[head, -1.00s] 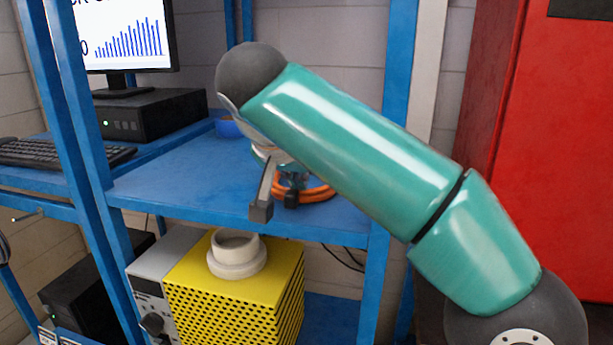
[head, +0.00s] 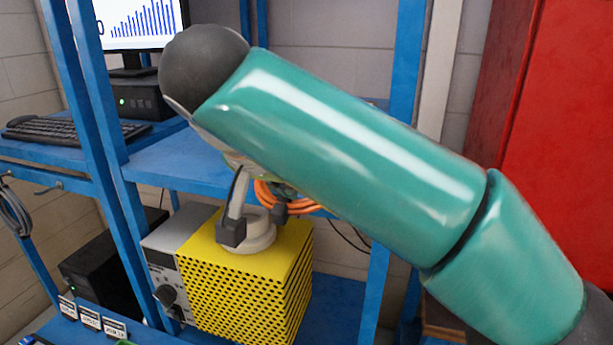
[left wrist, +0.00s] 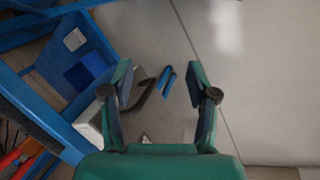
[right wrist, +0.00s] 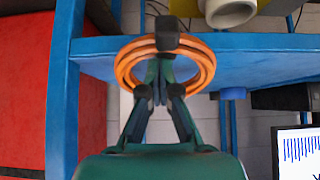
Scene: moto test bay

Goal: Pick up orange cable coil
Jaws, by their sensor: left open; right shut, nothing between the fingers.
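The orange cable coil (right wrist: 207,67) shows as a ring in the right wrist view, overlapping the front edge of the blue shelf. In the head view, only part of the coil (head: 266,196) shows, below my arm. I cannot tell whether the coil rests on the shelf or on the fingers. My left gripper (left wrist: 160,82) is open and empty, facing the floor away from the coil.
The blue shelf (head: 165,165) is below a monitor (head: 140,22) and keyboard (head: 60,131). A yellow perforated box (head: 240,290) with a white ring (head: 262,240) stands beneath. A red cabinet (head: 560,130) is at right. Blue-handled tools (left wrist: 166,80) lie near the left gripper.

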